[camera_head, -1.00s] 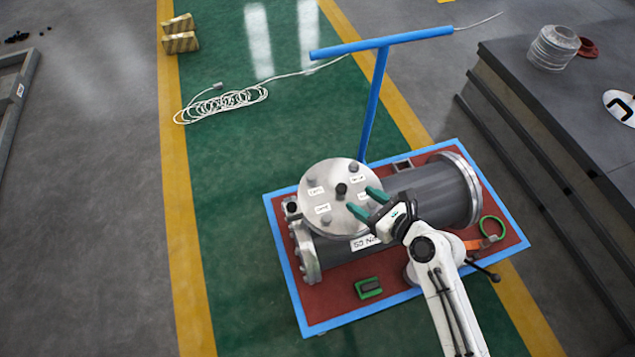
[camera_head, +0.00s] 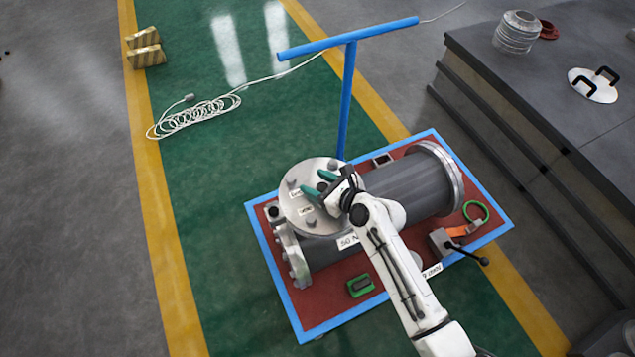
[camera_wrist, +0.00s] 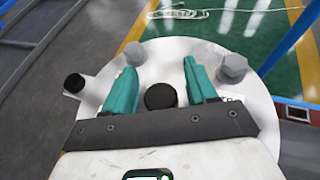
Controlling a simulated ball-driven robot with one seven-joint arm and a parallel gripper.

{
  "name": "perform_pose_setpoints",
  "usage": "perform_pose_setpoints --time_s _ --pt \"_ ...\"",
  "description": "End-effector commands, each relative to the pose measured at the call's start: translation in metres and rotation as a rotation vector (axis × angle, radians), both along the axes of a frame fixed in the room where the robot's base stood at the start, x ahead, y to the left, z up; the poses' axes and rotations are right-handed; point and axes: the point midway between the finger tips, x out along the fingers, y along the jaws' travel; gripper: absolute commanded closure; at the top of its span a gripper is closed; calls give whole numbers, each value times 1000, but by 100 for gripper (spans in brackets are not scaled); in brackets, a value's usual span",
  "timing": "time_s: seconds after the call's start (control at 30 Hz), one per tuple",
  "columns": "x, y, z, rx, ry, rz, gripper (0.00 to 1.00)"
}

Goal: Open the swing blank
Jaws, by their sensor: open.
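The swing blank is a round grey metal disc (camera_head: 296,206) with bolts and small labels, lying over the top of the grey flanged shell (camera_head: 410,190). It also fills the middle of the wrist view (camera_wrist: 188,58). My gripper (camera_head: 315,183) is over the disc with its green fingers apart. In the wrist view, my gripper (camera_wrist: 162,82) has a black round knob (camera_wrist: 160,96) between its open fingers. The fingers do not visibly touch the knob. Hexagonal bolt heads (camera_wrist: 233,66) stand on the disc beyond the fingers. My arm hides part of the shell.
The shell lies on a red mat with a blue border (camera_head: 287,300). A blue T-shaped post (camera_head: 347,100) stands just behind it. A green block (camera_head: 360,285) and a green ring (camera_head: 476,211) lie on the mat. A dark stepped platform (camera_head: 560,110) is at right.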

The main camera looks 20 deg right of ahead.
Motion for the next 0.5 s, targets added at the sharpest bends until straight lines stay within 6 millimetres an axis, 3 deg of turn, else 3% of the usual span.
perform_pose_setpoints --time_s 0.07,0.5 --pt "0 0 0 0 0 0 43" --pt "0 0 0 0 0 0 85"
